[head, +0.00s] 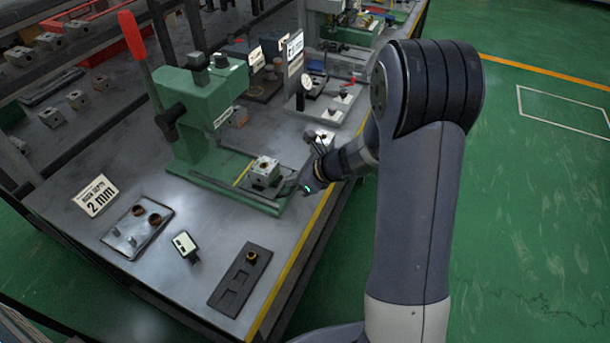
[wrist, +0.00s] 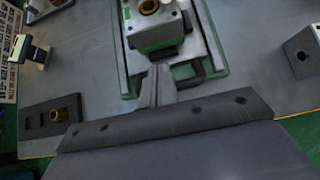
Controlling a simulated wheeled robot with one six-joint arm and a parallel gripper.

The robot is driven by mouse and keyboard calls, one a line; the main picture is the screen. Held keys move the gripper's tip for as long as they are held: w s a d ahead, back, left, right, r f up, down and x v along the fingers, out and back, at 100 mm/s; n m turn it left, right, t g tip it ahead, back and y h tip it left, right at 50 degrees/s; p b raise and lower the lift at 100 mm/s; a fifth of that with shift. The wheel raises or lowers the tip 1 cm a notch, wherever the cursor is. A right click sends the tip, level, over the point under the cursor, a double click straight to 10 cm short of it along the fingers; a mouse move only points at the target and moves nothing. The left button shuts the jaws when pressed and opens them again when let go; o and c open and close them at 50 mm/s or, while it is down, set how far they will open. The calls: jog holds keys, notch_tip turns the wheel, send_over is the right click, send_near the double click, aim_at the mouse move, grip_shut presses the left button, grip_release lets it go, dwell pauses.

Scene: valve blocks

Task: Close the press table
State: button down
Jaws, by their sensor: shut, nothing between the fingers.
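The green press (head: 205,110) with its red lever stands on the workbench. Its green base reaches toward the bench's front edge. A grey valve block (head: 265,170) with a brass bushing sits on the press table over this base; the block also shows in the wrist view (wrist: 158,22). A dark handle (wrist: 192,76) sticks out from the table's front. My gripper (head: 300,187) is at the front end of the table. In the wrist view, its fingers (wrist: 155,82) are together and empty, close beside the handle. I cannot tell whether they touch it.
A black fixture plate (head: 240,280), a small gauge-like device (head: 186,246), a metal tray (head: 137,232) and a "2 mm" sign (head: 95,196) lie on the near bench. A dial-gauge stand (head: 305,95) is farther back. Green floor is open at the right.

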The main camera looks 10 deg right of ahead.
jog(key=shift+x, duration=1.05)
jog(key=w+a, duration=0.2)
jog(key=a, duration=0.2)
jog(key=w+a+p, duration=0.1)
jog(key=w+a, duration=0.2)
jog(key=a, duration=0.1)
jog(key=w+a+p, duration=0.1)
jog(key=w+a, duration=0.2)
jog(key=a, duration=0.1)
jog(key=shift+w+a, duration=0.15)
jog(key=shift+a, duration=0.05)
